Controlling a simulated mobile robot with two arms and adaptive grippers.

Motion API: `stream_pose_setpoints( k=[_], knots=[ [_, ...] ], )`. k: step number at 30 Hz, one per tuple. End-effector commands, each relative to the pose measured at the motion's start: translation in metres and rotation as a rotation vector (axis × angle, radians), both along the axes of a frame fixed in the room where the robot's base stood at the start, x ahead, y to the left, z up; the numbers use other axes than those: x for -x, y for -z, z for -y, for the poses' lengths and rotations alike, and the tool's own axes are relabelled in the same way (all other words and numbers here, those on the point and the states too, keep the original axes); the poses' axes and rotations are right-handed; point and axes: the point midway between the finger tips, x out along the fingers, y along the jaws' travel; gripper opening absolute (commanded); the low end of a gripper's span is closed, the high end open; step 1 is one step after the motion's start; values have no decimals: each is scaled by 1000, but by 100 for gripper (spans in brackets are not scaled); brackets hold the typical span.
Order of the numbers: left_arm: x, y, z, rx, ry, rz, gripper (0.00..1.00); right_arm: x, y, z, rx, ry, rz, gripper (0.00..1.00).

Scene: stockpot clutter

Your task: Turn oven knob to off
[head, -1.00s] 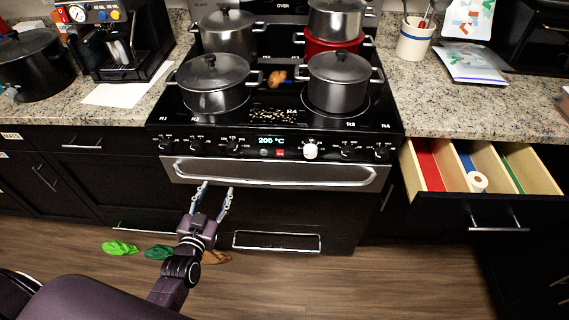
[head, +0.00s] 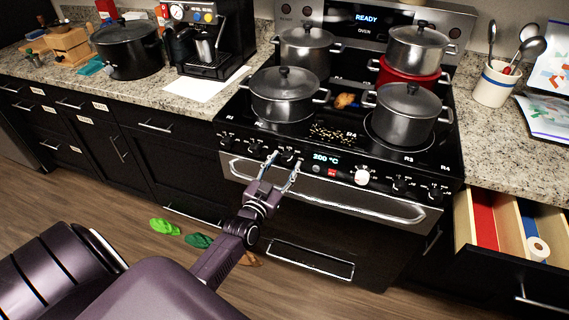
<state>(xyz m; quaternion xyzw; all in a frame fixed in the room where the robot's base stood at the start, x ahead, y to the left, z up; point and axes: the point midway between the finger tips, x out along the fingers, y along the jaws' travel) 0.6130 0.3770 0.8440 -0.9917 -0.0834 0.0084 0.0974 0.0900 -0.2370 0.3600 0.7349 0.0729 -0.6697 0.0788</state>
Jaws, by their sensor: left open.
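The stove's control panel has a display (head: 327,158) reading 200 °C and a white knob (head: 362,177) to its right, which looks like the oven knob. Several black knobs line the panel on both sides. My left gripper (head: 286,160) is open and empty. Its fingertips point up at the panel, left of the display, in front of the black knobs there; I cannot tell whether they touch anything. The white knob is unobstructed, to the right of the gripper. My right gripper is not in view.
The oven door handle (head: 320,192) runs below the panel. Several pots crowd the cooktop, including a front-left pot (head: 283,97) and a front-right pot (head: 404,117). An open drawer (head: 508,228) juts out at right. Green slippers (head: 165,227) lie on the floor.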

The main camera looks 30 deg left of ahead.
Motion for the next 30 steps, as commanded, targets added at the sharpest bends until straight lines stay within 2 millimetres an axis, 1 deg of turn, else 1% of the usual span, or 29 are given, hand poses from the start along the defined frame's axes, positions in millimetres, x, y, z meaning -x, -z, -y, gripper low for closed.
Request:
stream_pose_setpoints(
  k=[8, 11, 18, 20, 26, 30],
  knots=[
    [-2, 0, 0, 0, 0, 0, 46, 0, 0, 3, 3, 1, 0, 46],
    [-2, 0, 0, 0, 0, 0, 37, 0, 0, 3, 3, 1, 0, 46],
    [-2, 0, 0, 0, 0, 0, 10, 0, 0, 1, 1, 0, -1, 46],
    [-1, 0, 0, 0, 0, 0, 5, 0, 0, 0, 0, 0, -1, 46],
    [-1, 0, 0, 12, 0, 3, 4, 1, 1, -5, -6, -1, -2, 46],
    [-1, 0, 0, 53, 0, 12, 4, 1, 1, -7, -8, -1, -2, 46]
  ],
)
